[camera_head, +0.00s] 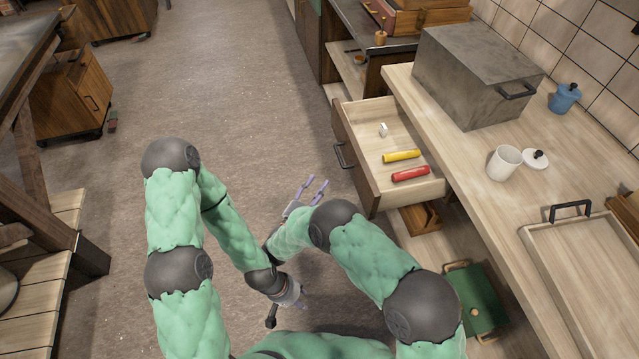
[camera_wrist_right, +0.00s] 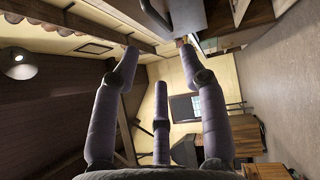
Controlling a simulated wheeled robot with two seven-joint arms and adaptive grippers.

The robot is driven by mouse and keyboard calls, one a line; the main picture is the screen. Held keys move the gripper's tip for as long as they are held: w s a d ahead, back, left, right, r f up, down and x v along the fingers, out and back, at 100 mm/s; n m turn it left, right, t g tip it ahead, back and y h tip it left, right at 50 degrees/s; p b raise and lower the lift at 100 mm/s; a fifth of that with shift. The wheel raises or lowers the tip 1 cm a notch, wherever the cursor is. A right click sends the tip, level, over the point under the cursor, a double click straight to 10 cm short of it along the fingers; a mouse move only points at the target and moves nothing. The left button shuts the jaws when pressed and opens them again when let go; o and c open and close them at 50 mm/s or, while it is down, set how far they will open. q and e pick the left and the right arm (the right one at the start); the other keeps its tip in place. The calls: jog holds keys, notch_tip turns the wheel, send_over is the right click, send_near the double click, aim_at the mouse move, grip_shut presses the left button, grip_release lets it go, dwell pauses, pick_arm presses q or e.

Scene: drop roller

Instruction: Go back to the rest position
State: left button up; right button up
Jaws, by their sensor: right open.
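My right gripper (camera_head: 311,188) is open and empty, over the floor to the left of the open drawer. In the right wrist view its fingers (camera_wrist_right: 158,68) stand apart with nothing between them. My left gripper (camera_head: 295,297) is lower in the head view, over the floor and partly behind my own arm; its fingers are too small and hidden to judge. A red roller (camera_head: 410,174) and a yellow roller (camera_head: 401,156) lie side by side in the drawer (camera_head: 420,192), with a small white object (camera_head: 383,129) farther back. Both grippers are apart from them.
The counter (camera_head: 470,165) at right carries a grey box (camera_head: 475,75), a white cup (camera_head: 503,163), a lid (camera_head: 535,158), a blue jar (camera_head: 565,98) and a tray (camera_head: 575,235). A green box (camera_head: 477,300) is below. A wooden bench (camera_head: 40,270) stands left. The middle floor is clear.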

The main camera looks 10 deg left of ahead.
dwell(0.4)
jog(key=w+d+f+m+g+y, duration=0.3)
jog(key=d+f+m+g+y, duration=0.15)
jog(key=d+f, duration=0.35)
jog(key=s+d+f+m+g+y, duration=0.35)
jog(key=s+f, duration=0.25)
jog(key=f, duration=0.2)
jog(key=s+d+m+g+y, duration=0.2)
jog(key=s+m+g, duration=0.2)
jog(key=s, duration=0.8)
jog(key=s+d+f+m+g+y+p, duration=0.1)
jog(key=s+m+g, duration=0.4)
jog(key=s, duration=0.8)
jog(key=shift+s+d+f+g+y, duration=0.25)
jog(key=shift+d+y, duration=0.25)
jog(key=shift+d, duration=0.65)
